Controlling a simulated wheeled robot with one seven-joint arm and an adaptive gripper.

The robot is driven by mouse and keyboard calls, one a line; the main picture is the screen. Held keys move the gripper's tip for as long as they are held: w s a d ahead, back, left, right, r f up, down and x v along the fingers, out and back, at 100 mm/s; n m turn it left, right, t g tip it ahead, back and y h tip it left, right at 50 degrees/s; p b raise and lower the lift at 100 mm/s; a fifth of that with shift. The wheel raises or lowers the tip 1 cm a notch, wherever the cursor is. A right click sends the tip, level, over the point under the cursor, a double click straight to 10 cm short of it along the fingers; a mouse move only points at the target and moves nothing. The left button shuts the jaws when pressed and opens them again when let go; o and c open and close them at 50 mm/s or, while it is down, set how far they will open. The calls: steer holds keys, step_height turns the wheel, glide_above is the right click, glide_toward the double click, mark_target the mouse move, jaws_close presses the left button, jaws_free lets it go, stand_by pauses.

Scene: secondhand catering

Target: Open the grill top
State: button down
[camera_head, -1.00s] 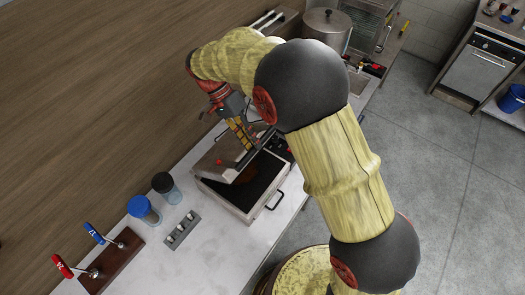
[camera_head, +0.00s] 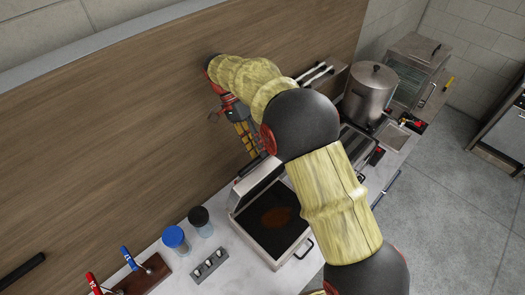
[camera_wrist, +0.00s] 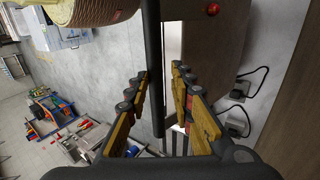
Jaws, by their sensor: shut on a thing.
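The grill (camera_head: 285,248) is a silver box on the white counter, with a dark cooking plate and a brown stain on it. Its lid (camera_head: 257,181) stands raised at the wall side, so the plate lies largely uncovered. My gripper (camera_head: 250,150) is at the top edge of the lid, partly hidden by my arm in the head view.
A blue-lidded jar (camera_head: 175,239) and a black-lidded jar (camera_head: 200,221) stand left of the grill, near a switch strip (camera_head: 209,264). Two taps (camera_head: 130,259) are at the far left. A large pot (camera_head: 370,92) stands behind to the right. The wooden wall is close behind the lid.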

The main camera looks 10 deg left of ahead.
steer(key=shift+s+a+f, duration=0.1)
steer(key=shift+f, duration=0.6)
steer(key=shift+s+a+f, duration=0.1)
steer(key=shift+f, duration=0.55)
steer(key=c, duration=1.8)
jaws_free()
steer(key=shift+c, duration=0.2)
steer(key=o, duration=0.5)
steer(key=shift+w+a+f, duration=0.15)
steer(key=shift+w+a, duration=0.2)
steer(key=shift+w, duration=0.15)
steer(key=shift+s+d+r, duration=0.15)
steer(key=shift+r, duration=0.05)
steer(key=shift+c, duration=1.2)
steer(key=shift+r, duration=0.15)
steer(key=shift+c, duration=0.2)
steer(key=shift+r, duration=0.35)
steer(key=shift+c, duration=0.5)
step_height(320, 180, up, 10)
steer(key=shift+f, duration=0.15)
